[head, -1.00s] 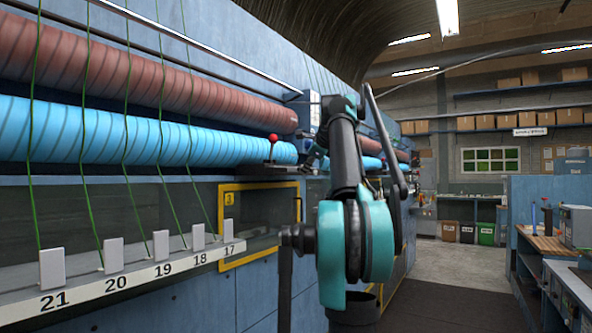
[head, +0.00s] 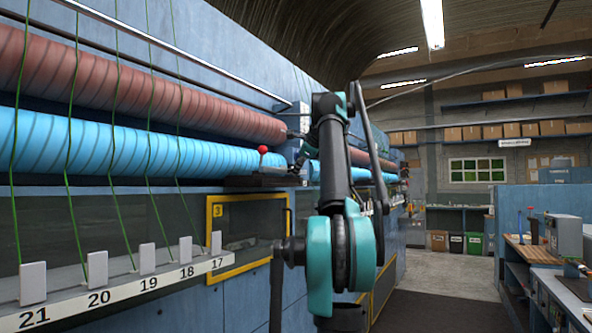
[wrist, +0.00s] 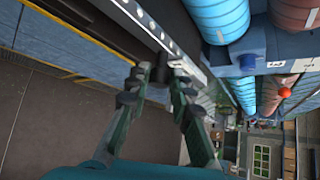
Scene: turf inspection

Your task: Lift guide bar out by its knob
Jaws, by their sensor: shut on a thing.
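In the wrist view my gripper (wrist: 159,80) is shut on a dark, round knob (wrist: 158,72), with one finger on each side of it. Just beyond the fingertips runs a pale metal bar with a row of holes (wrist: 150,25), which looks like the guide bar. It slants from upper left towards the middle of the picture. I cannot tell whether it is seated or clear of its mount. In the head view my arm hides the gripper and the held knob.
A red ball knob on a lever (head: 263,149) stands on the machine left of my arm. Blue (head: 120,145) and brown (head: 130,90) rollers run along the machine, with green yarns in front. A yellow-framed window (head: 247,232) sits below. Open floor (head: 455,272) lies to the right.

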